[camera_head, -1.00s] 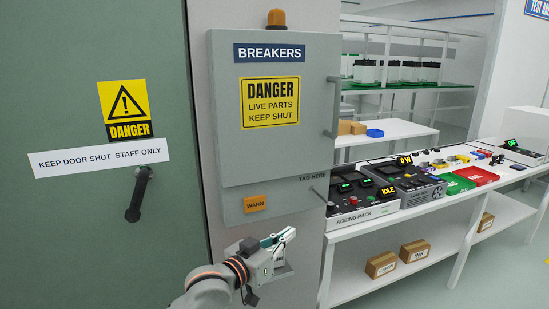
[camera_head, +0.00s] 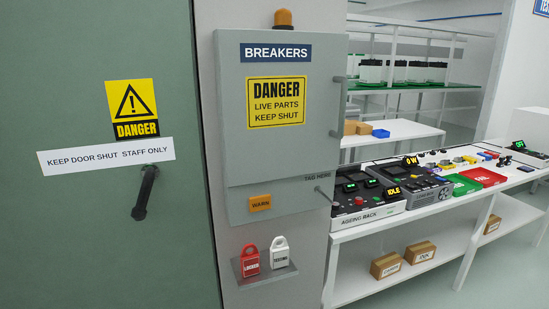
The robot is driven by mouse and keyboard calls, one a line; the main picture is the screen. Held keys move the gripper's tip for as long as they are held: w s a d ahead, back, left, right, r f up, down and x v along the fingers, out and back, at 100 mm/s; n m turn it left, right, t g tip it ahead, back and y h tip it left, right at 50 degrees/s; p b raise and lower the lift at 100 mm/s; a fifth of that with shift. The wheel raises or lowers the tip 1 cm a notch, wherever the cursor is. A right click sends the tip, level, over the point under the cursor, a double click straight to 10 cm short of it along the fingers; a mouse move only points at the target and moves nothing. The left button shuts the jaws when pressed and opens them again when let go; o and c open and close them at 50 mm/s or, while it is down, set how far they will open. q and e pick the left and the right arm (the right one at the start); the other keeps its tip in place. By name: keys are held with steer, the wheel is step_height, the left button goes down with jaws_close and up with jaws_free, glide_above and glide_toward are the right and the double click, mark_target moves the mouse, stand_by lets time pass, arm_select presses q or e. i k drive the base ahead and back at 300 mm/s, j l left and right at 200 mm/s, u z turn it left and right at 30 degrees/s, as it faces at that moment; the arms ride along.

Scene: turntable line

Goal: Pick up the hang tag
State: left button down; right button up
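Two tags with a loop at the top stand upright side by side on a small grey ledge (camera_head: 262,278) below the breaker cabinet. The red tag (camera_head: 250,261) on the left has a white label that seems to read LOCKED. The white tag (camera_head: 280,253) on the right has a label that seems to read TESTING. Neither tag is named as the hang tag in the picture. Neither of my grippers is in view.
The grey breaker cabinet (camera_head: 277,150) is shut above the ledge, with TAG HERE near a short peg (camera_head: 322,194) at its lower right. A green door (camera_head: 80,230) stands left. A white bench (camera_head: 400,218) with devices and trays runs right.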

mark_target(249, 262)
steer(key=l+u, duration=0.1)
steer(key=u, duration=0.3)
steer(key=i+l+u, duration=0.1)
steer(key=u, duration=0.3)
steer(key=l+u, duration=0.25)
steer(key=u, duration=0.15)
steer(key=l+u, duration=0.3)
steer(key=l, duration=0.15)
steer(key=l+u, duration=0.25)
steer(key=l, duration=0.25)
